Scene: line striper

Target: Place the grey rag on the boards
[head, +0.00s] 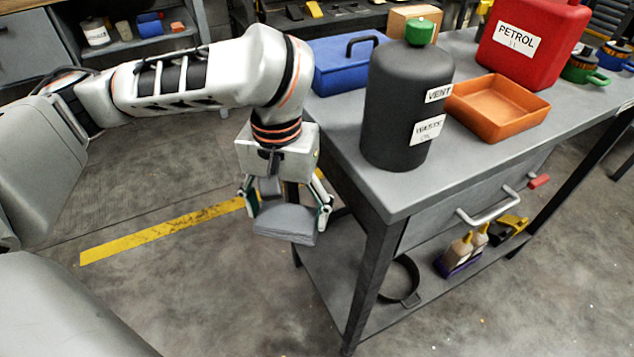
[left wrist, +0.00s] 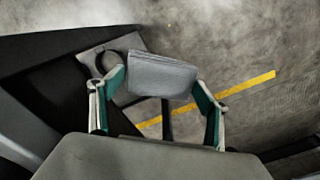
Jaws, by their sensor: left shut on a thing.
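The grey rag (head: 286,223) is a folded grey pad held between the fingers of my left gripper (head: 288,210). The gripper points down and is shut on the rag, beside the left end of the workbench, with floor below. In the left wrist view the rag (left wrist: 162,75) sits between the two green-lined fingertips of the gripper (left wrist: 160,90). My right gripper is not in view. I cannot make out any boards with certainty.
The grey workbench (head: 474,152) bears a black waste container (head: 405,100), an orange tray (head: 497,108), a red petrol can (head: 530,75) and a blue toolbox (head: 340,68). Its lower shelf (head: 335,270) holds a black ring-shaped pan (head: 413,298). Open floor with a yellow line (head: 150,238) lies left.

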